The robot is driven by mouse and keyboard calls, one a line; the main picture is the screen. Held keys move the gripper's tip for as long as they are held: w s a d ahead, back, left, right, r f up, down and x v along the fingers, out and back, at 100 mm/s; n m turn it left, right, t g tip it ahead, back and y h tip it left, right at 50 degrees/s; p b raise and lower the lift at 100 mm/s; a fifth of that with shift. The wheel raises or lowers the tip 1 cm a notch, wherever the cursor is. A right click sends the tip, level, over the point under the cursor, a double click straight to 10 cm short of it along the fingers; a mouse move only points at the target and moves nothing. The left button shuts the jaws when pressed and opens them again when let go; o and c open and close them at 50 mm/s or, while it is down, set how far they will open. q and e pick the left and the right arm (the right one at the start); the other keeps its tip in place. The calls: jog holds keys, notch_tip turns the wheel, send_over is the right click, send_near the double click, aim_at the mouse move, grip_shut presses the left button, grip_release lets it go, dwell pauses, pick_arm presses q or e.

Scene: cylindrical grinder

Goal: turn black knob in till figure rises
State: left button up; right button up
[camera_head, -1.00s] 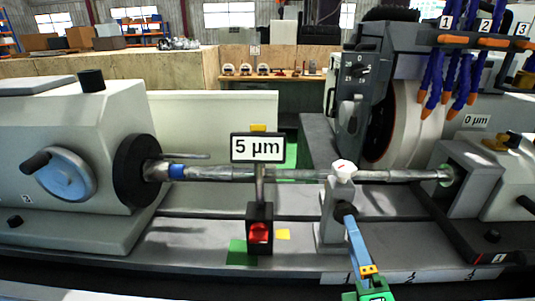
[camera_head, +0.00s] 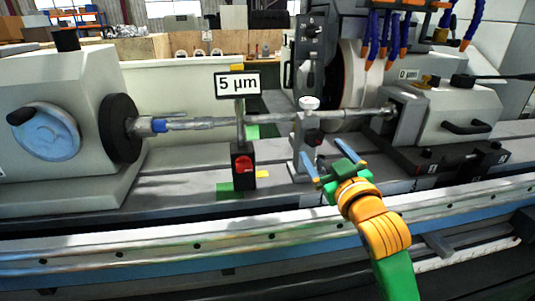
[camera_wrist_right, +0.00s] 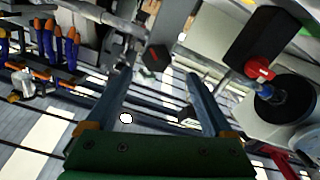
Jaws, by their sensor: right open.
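The black knob (camera_head: 314,138) sticks out from the front of a grey steady rest (camera_head: 298,151) on the machine bed. In the right wrist view the black knob (camera_wrist_right: 155,58) shows between and a little beyond the fingertips. My right gripper (camera_head: 322,151) is open and empty, in front of the knob and slightly below it. In the wrist view its blue fingers (camera_wrist_right: 157,76) are apart on either side of the knob, with no contact seen. The display sign (camera_head: 238,84) reads 5 µm. My left gripper is not in view.
A long shaft (camera_head: 205,123) runs from the left headstock to the right tailstock (camera_head: 440,107), through the steady rest. A black stand with a red knob (camera_head: 243,164) is left of the rest. Blue coolant hoses (camera_head: 385,38) hang above. The bed's front rail lies below.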

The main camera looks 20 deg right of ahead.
aim_at(316, 140)
jog(key=x, duration=0.2)
jog(key=p+x, duration=0.1)
jog(key=x, duration=0.1)
jog(key=d+x, duration=0.1)
jog(key=x, duration=0.1)
jog(key=shift+w+f, duration=0.15)
jog(key=shift+w, duration=0.5)
jog(key=shift+c, duration=0.2)
jog(key=c, duration=1.3)
jog(key=shift+m+p, duration=1.5)
jog(key=shift+m, duration=0.3)
jog(key=shift+m+p, duration=1.3)
jog(key=shift+m, duration=0.4)
